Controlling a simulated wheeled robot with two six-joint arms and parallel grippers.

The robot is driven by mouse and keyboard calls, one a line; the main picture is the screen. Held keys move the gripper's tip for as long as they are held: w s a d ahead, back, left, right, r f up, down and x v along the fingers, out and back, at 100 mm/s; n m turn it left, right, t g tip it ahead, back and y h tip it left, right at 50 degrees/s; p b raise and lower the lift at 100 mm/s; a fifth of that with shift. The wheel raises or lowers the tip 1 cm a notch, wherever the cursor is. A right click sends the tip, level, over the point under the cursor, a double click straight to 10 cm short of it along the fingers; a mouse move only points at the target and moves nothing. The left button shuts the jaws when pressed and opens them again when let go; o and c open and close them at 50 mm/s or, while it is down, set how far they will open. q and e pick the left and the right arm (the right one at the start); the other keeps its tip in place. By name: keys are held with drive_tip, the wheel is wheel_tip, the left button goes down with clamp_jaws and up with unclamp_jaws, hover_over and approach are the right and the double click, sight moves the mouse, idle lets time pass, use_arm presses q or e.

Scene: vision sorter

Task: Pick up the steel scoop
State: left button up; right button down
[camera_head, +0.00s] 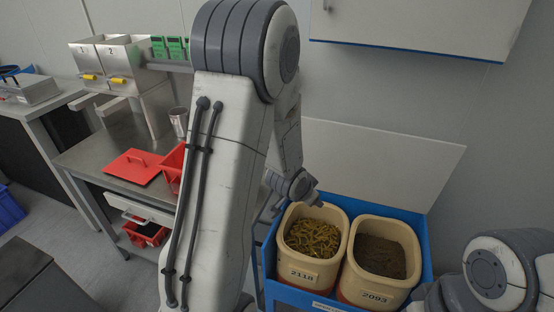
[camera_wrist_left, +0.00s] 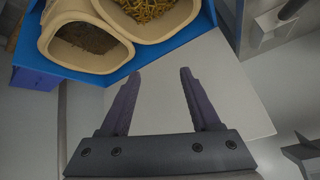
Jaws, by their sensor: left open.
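No scoop can be made out for certain. A steel cup-like vessel (camera_head: 179,121) stands on the steel bench, partly hidden by my left arm; I cannot tell whether it is the scoop. My left gripper (camera_wrist_left: 158,74) is open and empty in the left wrist view, over a pale panel. In the head view the left wrist is beside the bin labelled 2118 (camera_head: 300,275), and its fingers are not clear. My right arm shows at the lower right, with its gripper out of view.
A blue crate (camera_head: 427,270) holds bin 2118 with yellowish strands and bin 2093 (camera_head: 375,292) with brown grains. A white cabinet (camera_head: 425,25) hangs above right.

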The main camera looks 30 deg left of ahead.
use_arm(q)
drive_tip(key=a+f+n+t+y+p, duration=0.1)
drive_tip(key=a, duration=0.6)
drive_tip(key=w+a+f+n+t+y, duration=0.1)
drive_tip(key=a+f+t, duration=0.1)
drive_tip(key=a, duration=0.5)
drive_tip(key=a+f+n+t+y+p, duration=0.1)
drive_tip(key=a+f+t, duration=0.1)
drive_tip(key=a, duration=0.6)
drive_tip(key=shift+w+a+f+n+p, duration=0.1)
drive_tip(key=shift+w+n+p, duration=0.05)
drive_tip(key=shift+n+p, duration=0.2)
drive_tip(key=shift+s+a+f+p+x, duration=0.1)
drive_tip(key=shift+p+x, duration=0.2)
drive_tip(key=shift+x, duration=0.6)
drive_tip(key=shift+s+a+f+p+x, duration=0.15)
drive_tip(key=shift+p+x, duration=0.1)
drive_tip(key=shift+x, duration=0.65)
drive_tip(key=shift+a+f+p+x, duration=0.1)
drive_tip(key=shift+p+x, duration=0.2)
drive_tip(key=shift+x, duration=0.6)
clamp_jaws()
